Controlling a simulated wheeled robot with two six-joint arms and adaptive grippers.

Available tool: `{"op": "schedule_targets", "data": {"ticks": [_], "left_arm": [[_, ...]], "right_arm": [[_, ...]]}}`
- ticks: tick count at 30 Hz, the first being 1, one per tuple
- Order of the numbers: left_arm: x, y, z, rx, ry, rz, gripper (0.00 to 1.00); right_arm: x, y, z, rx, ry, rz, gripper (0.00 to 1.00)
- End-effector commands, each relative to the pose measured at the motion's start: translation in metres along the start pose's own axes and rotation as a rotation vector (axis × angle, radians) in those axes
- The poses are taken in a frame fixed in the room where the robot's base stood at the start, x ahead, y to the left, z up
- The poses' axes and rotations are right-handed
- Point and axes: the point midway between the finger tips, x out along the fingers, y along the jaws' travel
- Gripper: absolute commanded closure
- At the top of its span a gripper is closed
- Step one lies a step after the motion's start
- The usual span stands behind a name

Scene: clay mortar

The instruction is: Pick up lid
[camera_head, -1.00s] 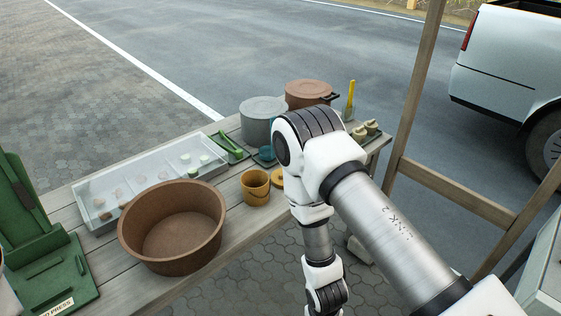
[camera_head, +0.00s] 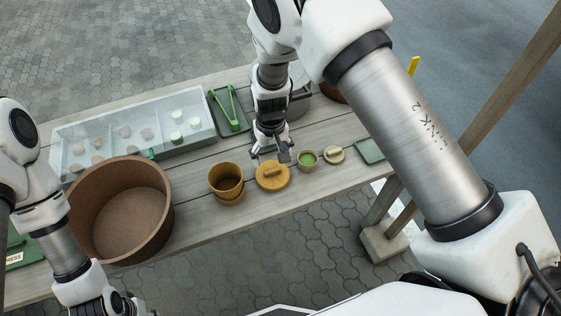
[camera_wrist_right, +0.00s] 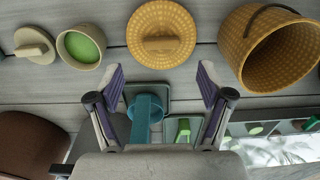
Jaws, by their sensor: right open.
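A round yellow woven lid (camera_head: 272,176) with a bar handle on top lies on the wooden table, beside a yellow basket-like pot (camera_head: 226,180). My right gripper (camera_head: 270,153) is open and empty, pointing down just behind the lid. In the right wrist view the lid (camera_wrist_right: 161,33) lies ahead of the spread fingertips (camera_wrist_right: 160,80), apart from them. The woven pot (camera_wrist_right: 270,50) is to its right there. A smaller beige lid (camera_head: 334,154) lies beside a small cup of green stuff (camera_head: 308,160). My left arm enters from the left, but its gripper fingers do not show.
A large brown tub (camera_head: 120,205) stands at the left. Behind it is a clear-sided tray (camera_head: 70,150) with several small discs. Green tongs on a green tray (camera_head: 230,110) and a partly hidden grey pot (camera_head: 300,102) stand close behind my right gripper.

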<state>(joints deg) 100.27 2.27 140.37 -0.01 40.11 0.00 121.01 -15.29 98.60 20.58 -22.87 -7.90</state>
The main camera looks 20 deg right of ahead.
Motion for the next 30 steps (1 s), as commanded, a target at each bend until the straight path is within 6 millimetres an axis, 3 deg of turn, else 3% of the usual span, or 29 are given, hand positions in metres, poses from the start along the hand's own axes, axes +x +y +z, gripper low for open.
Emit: {"op": "schedule_targets", "data": {"ticks": [11, 18, 19, 23, 30], "left_arm": [[-0.02, 0.0, 0.0, 0.0, 0.0, 0.0, 0.69], [-0.019, 0.0, 0.0, 0.0, 0.0, 0.0, 0.69], [-0.019, 0.0, 0.0, 0.0, 0.0, 0.0, 0.69], [-0.019, 0.0, 0.0, 0.0, 0.0, 0.0, 0.69], [-0.019, 0.0, 0.0, 0.0, 0.0, 0.0, 0.69]], "right_arm": [[0.059, 0.004, 0.008, 0.0, -0.002, 0.0, 0.21], [0.065, 0.004, 0.007, 0.001, 0.002, 0.0, 0.21], [0.065, 0.004, 0.007, 0.001, 0.002, 0.0, 0.24], [0.065, 0.004, 0.007, 0.001, 0.001, 0.001, 0.7], [0.065, 0.004, 0.008, 0.001, 0.001, 0.001, 0.72]]}}
